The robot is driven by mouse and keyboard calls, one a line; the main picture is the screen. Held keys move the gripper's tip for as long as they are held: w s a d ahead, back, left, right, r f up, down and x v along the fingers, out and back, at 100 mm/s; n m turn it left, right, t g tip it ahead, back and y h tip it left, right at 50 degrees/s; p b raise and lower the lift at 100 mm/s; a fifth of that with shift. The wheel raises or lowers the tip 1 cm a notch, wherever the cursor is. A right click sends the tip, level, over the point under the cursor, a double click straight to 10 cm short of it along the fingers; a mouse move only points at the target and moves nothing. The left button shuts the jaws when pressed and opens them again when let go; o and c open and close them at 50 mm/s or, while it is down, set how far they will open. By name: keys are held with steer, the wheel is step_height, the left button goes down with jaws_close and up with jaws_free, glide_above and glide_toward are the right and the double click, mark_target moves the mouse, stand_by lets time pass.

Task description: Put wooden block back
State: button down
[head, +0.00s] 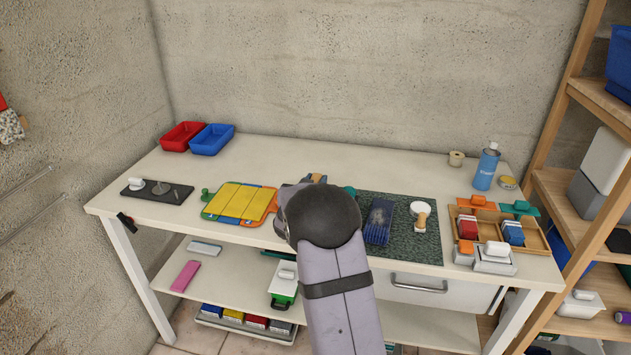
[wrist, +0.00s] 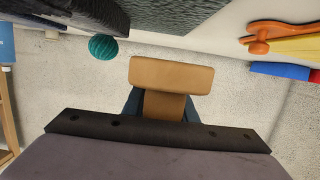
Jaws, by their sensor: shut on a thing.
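A tan wooden block (wrist: 172,75) is in my gripper (wrist: 163,105) in the wrist view. It has a wide flat end and a narrower part between the dark fingers, which are shut on it. In the head view a bit of the tan block (head: 317,178) shows just past my arm's dark wrist joint, above the middle of the white table. My arm hides the rest of it and most of the fingers there. I cannot tell from these views how high the block is above the table, or which spot is its place.
A dark speckled mat (head: 425,243) lies right of my gripper, a yellow-panelled board (head: 240,203) left. A teal ball (wrist: 103,47) is near the block in the wrist view. A dark plinth (head: 135,192) with small pieces is far left; a wooden tray (head: 535,240) is right. The back middle is clear.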

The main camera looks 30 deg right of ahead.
steer(key=shift+f+b, duration=1.55)
steer(key=shift+f, duration=0.45)
steer(key=shift+f+b, duration=0.45)
steer(key=shift+f, duration=0.2)
steer(key=c, duration=1.4)
jaws_free()
steer(key=shift+o, duration=0.2)
steer(key=shift+f, duration=0.1)
steer(key=shift+b+v, duration=0.35)
steer(key=shift+v, duration=3.35)
